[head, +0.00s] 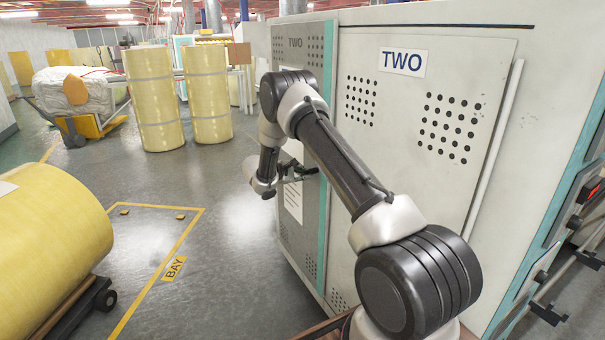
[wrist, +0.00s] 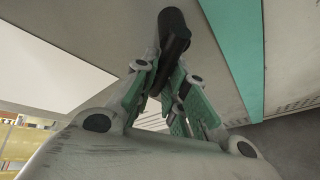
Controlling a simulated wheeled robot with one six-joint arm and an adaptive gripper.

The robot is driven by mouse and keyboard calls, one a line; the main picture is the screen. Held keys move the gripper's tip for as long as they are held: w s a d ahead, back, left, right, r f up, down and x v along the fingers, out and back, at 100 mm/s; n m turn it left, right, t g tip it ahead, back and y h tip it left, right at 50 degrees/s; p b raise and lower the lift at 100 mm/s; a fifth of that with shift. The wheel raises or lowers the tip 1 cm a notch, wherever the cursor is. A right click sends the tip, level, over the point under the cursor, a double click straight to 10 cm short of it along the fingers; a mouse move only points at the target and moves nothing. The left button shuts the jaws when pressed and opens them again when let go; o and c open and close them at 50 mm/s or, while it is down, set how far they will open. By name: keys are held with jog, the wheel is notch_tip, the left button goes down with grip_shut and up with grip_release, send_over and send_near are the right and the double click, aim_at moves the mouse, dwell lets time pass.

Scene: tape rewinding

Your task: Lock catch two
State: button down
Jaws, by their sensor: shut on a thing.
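The cabinet marked TWO (head: 402,62) stands along the right, with a second TWO label on its grey far panel (head: 295,43). My gripper (head: 290,172) is low against that far panel, beside a white notice. In the wrist view my gripper (wrist: 165,82) has its green-padded fingers closed around a black handle (wrist: 173,35), which looks like the catch. The handle stands out from the grey panel beside a teal strip. The fingers hide its lower part, and whether it is locked cannot be told.
A large yellow roll (head: 50,245) on a wheeled cradle stands at the near left. Two upright yellow rolls (head: 153,100) and a cart with a wrapped load (head: 72,95) stand farther back. The floor around the yellow BAY marking (head: 174,268) is clear.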

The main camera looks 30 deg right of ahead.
jog(key=n+g, duration=0.1)
jog(key=s+f+n+g, duration=0.1)
jog(key=n+g, duration=0.1)
jog(key=shift+s+f, duration=0.2)
jog(key=shift+s+f+n+g, duration=0.1)
jog(key=shift+s+n+g, duration=0.35)
jog(key=shift+n+g, duration=0.35)
jog(key=shift+s+f+n+g, duration=0.1)
jog(key=shift+s+n+g, duration=0.35)
jog(key=shift+n, duration=0.55)
jog(key=c, duration=1.5)
grip_release()
jog(key=shift+o, duration=0.2)
jog(key=v, duration=1.2)
jog(key=shift+w, duration=0.15)
jog(key=shift+f, duration=0.1)
